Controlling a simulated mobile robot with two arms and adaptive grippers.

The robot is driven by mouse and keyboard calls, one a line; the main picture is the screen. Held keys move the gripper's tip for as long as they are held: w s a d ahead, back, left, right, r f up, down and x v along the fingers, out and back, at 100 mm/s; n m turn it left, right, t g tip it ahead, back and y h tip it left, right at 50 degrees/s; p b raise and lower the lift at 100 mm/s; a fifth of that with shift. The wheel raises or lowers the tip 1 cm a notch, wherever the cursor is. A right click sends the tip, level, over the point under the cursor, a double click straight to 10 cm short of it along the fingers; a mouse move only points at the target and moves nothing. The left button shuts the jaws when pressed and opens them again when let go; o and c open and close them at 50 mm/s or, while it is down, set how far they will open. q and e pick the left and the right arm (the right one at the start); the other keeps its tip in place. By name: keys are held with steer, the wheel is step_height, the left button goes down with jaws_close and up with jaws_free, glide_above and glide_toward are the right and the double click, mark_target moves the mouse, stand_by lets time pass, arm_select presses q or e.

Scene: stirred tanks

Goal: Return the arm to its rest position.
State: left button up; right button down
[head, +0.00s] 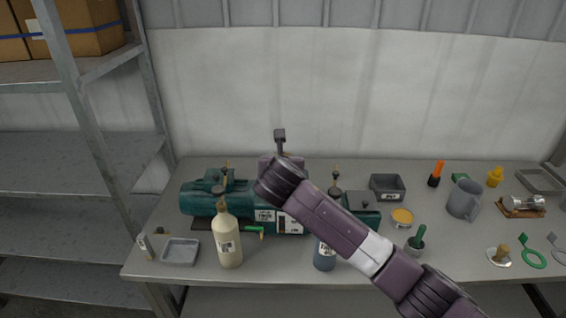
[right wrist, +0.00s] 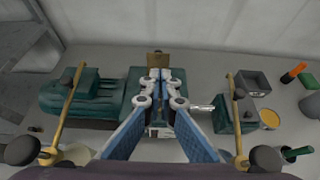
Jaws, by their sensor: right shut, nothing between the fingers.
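My right arm (head: 335,228) reaches in from the lower right of the head view, over the bench and in front of the green machines. Its wrist hides its fingers there. In the right wrist view my right gripper (right wrist: 160,76) is shut and empty, its fingertips together above the middle of the green machine (right wrist: 85,97). The same green machine (head: 200,200) shows left of the wrist in the head view. A small brown block (right wrist: 157,60) stands just beyond the fingertips; I cannot tell whether they touch. My left gripper is not in view.
A cream bottle (head: 229,245) and a blue bottle (head: 324,258) stand at the bench front, the blue one close to my arm. A grey bin (head: 387,188), yellow-topped tub (head: 402,217), green-handled mortar (head: 416,243) and grey jug (head: 462,200) stand to the right. Metal shelves (head: 75,170) are at left.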

steer(key=s+d+f+m+g+y, duration=0.1)
steer(key=s+d+f+m+g, duration=0.15)
steer(key=s+f+m, duration=0.65)
steer(key=s+d+f+m+g+y, duration=0.15)
steer(key=s+d+f+m, duration=0.25)
steer(key=s+f+m, duration=0.45)
steer(key=s+d+f+m+g+h, duration=0.1)
steer(key=s+d+f+m+g, duration=0.15)
steer(key=s+d+m, duration=0.5)
steer(key=s+d+f+m+g+h, duration=0.1)
steer(key=s+d+f+m, duration=0.25)
steer(key=s, duration=0.75)
steer(key=s+d+f+m+g, duration=0.2)
steer(key=s+d+m, duration=0.35)
steer(key=s, duration=0.45)
step_height(320, 180, down, 33)
steer(key=s+b, duration=0.2)
steer(key=b, duration=0.3)
steer(key=s+d+f+g+b, duration=0.2)
steer(key=s+f+b, duration=0.1)
steer(key=s+f, duration=1.3)
step_height(320, 180, down, 2)
steer(key=shift+s+d+f, duration=0.15)
steer(key=shift+s+f, duration=0.05)
